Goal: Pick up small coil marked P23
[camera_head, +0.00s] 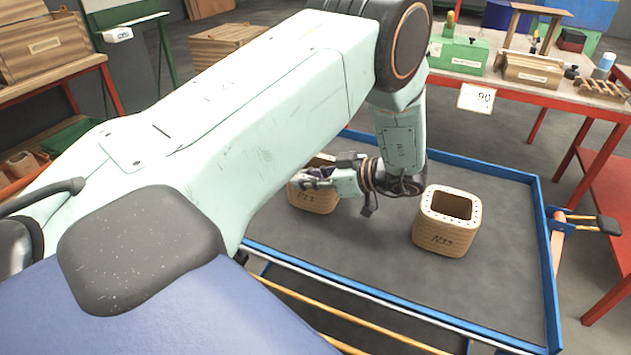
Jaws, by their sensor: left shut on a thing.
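Two small tan coils stand in a blue-rimmed tray. The left coil (313,200) carries a dark marking that is hard to read. My left gripper (318,178) is shut at its upper wall, with the arm coming down from above and hiding much of its top and right side. The right coil (443,222) is upright and open-topped, with a marking that looks like N23. It stands apart from my left gripper. My right gripper is not in view.
The grey tray (360,255) has a raised blue rim and free floor around the coils. A red-framed table (535,92) with a green box (458,55) and wooden pieces stands behind. A handle (590,222) juts out at the tray's right edge.

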